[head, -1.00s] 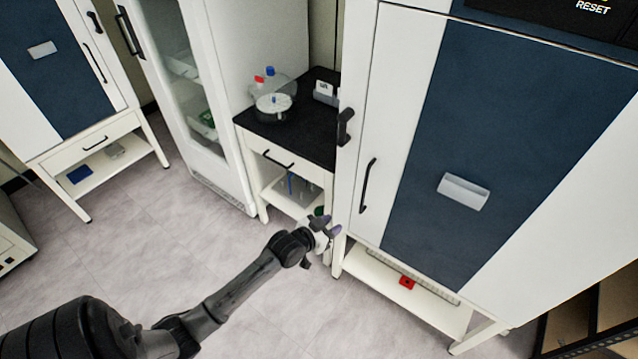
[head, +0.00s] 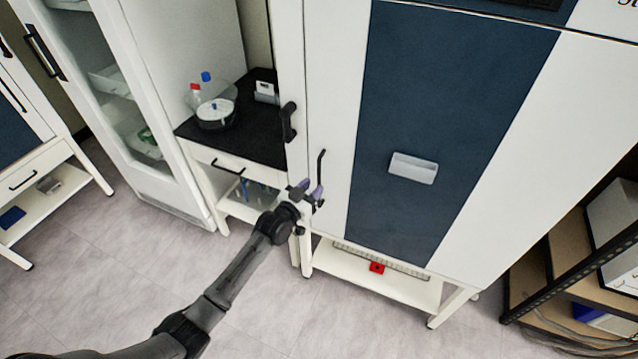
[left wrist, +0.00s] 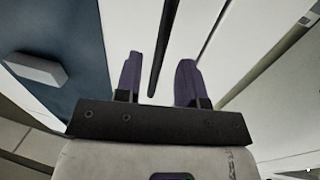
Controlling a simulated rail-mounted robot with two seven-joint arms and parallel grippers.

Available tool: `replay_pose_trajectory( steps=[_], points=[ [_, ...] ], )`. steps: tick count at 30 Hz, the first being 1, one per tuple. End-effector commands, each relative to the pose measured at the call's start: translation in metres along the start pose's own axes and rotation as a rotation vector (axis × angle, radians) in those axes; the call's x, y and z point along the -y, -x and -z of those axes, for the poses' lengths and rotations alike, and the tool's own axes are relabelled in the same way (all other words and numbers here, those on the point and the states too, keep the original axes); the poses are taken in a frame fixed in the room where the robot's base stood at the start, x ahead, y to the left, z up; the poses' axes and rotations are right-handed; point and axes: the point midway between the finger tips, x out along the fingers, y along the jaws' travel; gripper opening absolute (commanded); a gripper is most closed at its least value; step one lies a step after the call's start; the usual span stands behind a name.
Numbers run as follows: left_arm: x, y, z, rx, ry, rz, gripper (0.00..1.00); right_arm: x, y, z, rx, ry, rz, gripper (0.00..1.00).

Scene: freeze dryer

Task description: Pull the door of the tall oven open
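The tall oven is the large white cabinet with a blue panel on its door (head: 450,110), which looks closed. Its thin black upright handle (head: 320,163) is near the door's left edge. My left gripper (head: 306,190) is at the handle's lower end. In the left wrist view, the two purple fingers (left wrist: 160,65) are apart and the handle (left wrist: 163,45) shows in the gap between them. I cannot tell how deep the handle sits between the fingers. Neither finger visibly touches it. My right gripper is not in view.
A black latch (head: 288,122) is on the oven's left edge. A small black-topped table (head: 245,130) with glassware stands to the left, beside a glass-door cabinet (head: 165,120). A shelf rack (head: 545,255) is at the right. The floor in front is clear.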

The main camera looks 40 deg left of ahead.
Motion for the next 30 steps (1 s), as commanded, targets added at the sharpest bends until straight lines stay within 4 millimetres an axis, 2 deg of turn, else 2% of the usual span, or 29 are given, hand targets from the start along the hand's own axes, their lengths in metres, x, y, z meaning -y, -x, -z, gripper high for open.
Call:
replay_pose_trajectory(
  steps=[3, 9, 22, 23, 30],
  points=[
    [0.000, -0.017, -0.001, -0.001, 0.000, 0.001, 0.36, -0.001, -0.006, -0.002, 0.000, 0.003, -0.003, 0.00],
    [0.000, -0.034, -0.001, 0.000, -0.001, 0.000, 0.36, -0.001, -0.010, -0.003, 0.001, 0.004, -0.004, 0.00],
    [0.000, -0.040, 0.000, 0.000, 0.000, 0.000, 0.36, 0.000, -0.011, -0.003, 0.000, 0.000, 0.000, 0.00],
    [0.000, -0.040, 0.000, 0.000, 0.000, 0.000, 0.35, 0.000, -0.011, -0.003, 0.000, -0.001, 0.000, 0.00],
    [0.000, -0.039, 0.000, 0.000, 0.000, 0.000, 0.12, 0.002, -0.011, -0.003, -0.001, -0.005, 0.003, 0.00]
  ],
)
